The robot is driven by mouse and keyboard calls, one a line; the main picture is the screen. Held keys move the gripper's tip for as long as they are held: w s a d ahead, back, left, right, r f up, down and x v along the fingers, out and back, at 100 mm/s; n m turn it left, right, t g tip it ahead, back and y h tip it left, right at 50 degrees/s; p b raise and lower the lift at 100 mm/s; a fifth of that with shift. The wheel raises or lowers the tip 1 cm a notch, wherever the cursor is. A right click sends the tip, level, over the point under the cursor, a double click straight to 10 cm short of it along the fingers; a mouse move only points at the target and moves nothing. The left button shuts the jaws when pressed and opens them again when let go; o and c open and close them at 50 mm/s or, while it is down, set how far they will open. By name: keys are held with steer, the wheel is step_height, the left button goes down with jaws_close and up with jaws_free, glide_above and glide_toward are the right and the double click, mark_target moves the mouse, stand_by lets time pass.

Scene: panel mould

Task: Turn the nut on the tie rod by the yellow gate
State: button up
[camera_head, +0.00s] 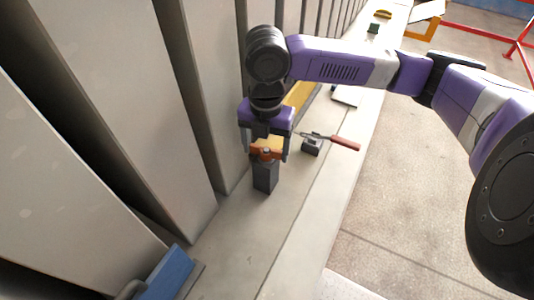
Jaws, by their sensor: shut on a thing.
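My gripper (268,148) points down at the ledge, its fingers on either side of an orange nut (266,154). It is shut on this nut. The nut sits at the top of a dark grey block (265,178) standing on the ledge. The tie rod itself is mostly hidden by the gripper and the nut. The yellow gate (299,95) shows just behind my gripper, partly covered by my wrist.
Tall grey panels (110,90) stand close on the left. A red-handled tool (344,143) lies by a small dark block (312,146) right of my gripper. A blue part (165,275) is in front. The ledge (285,215) between is clear.

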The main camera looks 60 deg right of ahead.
mark_target(266, 149)
steer(key=shift+n, duration=0.3)
steer(key=shift+f, duration=0.1)
steer(key=o, duration=1.4)
steer(key=shift+o, duration=0.2)
step_height(266, 149, up, 7)
steer(key=shift+f, duration=0.15)
steer(key=shift+r, duration=0.6)
